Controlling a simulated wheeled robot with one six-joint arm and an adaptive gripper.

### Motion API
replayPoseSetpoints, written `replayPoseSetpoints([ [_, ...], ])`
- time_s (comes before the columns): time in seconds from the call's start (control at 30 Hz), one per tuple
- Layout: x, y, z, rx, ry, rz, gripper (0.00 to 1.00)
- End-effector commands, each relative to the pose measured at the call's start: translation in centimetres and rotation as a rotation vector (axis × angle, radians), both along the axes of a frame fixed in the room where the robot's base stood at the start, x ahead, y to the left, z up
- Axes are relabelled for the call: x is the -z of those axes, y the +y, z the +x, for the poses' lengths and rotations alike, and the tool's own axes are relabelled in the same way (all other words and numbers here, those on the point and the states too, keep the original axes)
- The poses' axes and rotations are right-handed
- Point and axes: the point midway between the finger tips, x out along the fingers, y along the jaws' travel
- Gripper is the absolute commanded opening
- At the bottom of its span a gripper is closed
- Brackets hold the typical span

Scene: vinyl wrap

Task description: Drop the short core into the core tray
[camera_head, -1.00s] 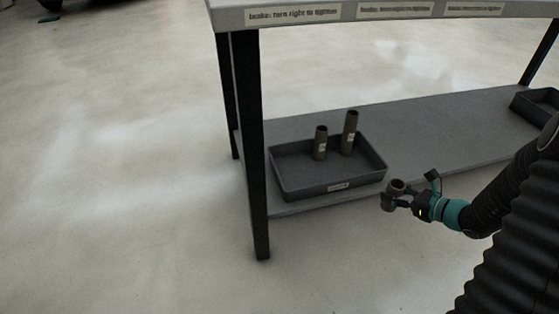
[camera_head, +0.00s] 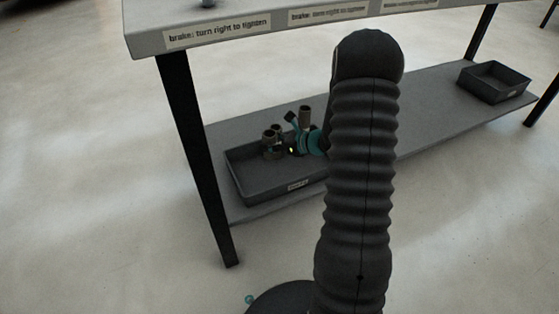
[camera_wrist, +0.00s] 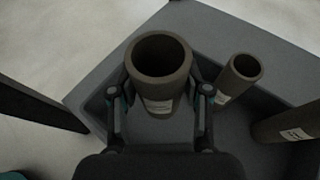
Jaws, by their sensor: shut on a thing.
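My gripper (camera_head: 273,152) is shut on a short brown core (camera_head: 267,139) with a pale label, held upright between the two fingers. It is the large core in the middle of the wrist view (camera_wrist: 160,80). The grey core tray (camera_head: 262,187) lies under and around it on the lower shelf. In the head view, the gripper is over the tray's inside. I cannot tell whether the held core's bottom touches the tray floor. Another core (camera_wrist: 238,78) stands in the tray to the right, apart from the held one. A taller core (camera_head: 305,117) stands farther right.
The lower shelf (camera_head: 425,130) runs under a table with a labelled top edge (camera_head: 150,43). A dark table leg (camera_head: 195,150) stands left of the tray. A second tray (camera_head: 495,84) sits at the far right of the shelf and looks empty.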

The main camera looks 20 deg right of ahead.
Motion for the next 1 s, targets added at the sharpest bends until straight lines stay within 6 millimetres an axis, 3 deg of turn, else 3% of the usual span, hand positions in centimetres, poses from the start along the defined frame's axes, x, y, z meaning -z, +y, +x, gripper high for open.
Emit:
replayPoseSetpoints([
  [0.1, -0.9, -3.9, 1.6, 0.086, 0.0, 0.001, 0.16],
  [0.3, -1.0, -7.8, 2.8, 0.171, -0.001, 0.005, 0.16],
  [0.57, 0.1, -8.6, 2.9, 0.188, -0.001, 0.006, 0.16],
  [1.0, 4.6, -8.7, 2.9, 0.188, -0.001, 0.006, 0.16],
])
